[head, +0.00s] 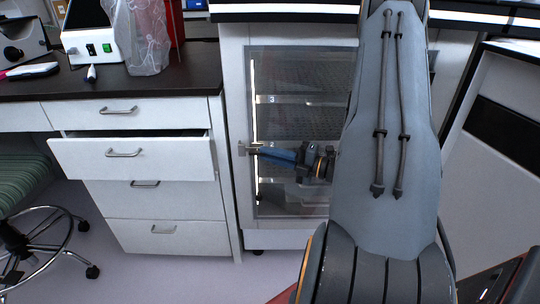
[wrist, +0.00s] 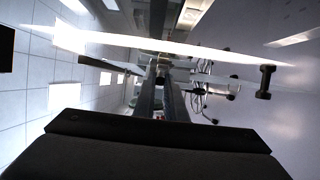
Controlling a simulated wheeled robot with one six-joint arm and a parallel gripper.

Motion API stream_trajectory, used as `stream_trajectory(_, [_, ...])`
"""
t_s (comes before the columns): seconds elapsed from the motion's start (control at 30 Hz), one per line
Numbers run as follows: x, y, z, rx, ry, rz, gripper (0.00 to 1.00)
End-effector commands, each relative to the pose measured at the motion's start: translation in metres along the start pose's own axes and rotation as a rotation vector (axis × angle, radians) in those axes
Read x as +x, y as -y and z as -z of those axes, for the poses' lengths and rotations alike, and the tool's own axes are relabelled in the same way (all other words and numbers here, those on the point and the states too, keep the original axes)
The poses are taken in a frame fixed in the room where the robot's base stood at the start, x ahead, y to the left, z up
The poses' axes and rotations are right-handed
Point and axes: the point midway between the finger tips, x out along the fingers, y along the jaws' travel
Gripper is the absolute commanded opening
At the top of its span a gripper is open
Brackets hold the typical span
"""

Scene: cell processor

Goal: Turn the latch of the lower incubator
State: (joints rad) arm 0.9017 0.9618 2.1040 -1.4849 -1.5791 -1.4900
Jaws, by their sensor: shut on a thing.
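The lower incubator (head: 280,207) is a white cabinet under the bench with a transparent door marked 3. Its latch (head: 242,148) is a small metal piece at the left edge of the door, about mid-height. My gripper (head: 254,150), with blue parts behind its fingertips, reaches in from the right and is shut on the latch. My arm covers the right part of the door. In the wrist view, two long fingers (wrist: 162,92) run away from the camera. The latch's exact angle is hard to tell.
A white drawer unit (head: 165,212) stands left of the incubator, with its second drawer (head: 135,160) pulled out. A green stool (head: 22,190) is at the far left. A white cabinet (head: 500,120) stands at the right. The floor before the drawers is clear.

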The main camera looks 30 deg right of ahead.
Motion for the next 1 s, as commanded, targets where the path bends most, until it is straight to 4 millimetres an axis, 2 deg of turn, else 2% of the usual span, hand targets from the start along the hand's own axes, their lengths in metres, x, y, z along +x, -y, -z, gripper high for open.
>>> stream_trajectory(0.17, [0.001,0.000,0.001,0.001,-0.002,0.000,0.00])
stream_trajectory(0.2, [0.001,0.000,0.001,0.001,-0.002,0.000,0.18])
stream_trajectory(0.27, [0.001,0.000,0.001,0.001,-0.001,0.001,0.28])
stream_trajectory(0.3, [0.000,0.000,0.001,0.001,-0.001,0.001,0.30])
stream_trajectory(0.57, [-0.001,0.000,0.000,0.001,0.001,0.001,0.30])
stream_trajectory(0.67, [-0.007,0.000,-0.001,0.001,0.003,0.001,0.30])
stream_trajectory(1.0, [-0.059,0.000,-0.001,0.001,0.003,0.001,0.30])
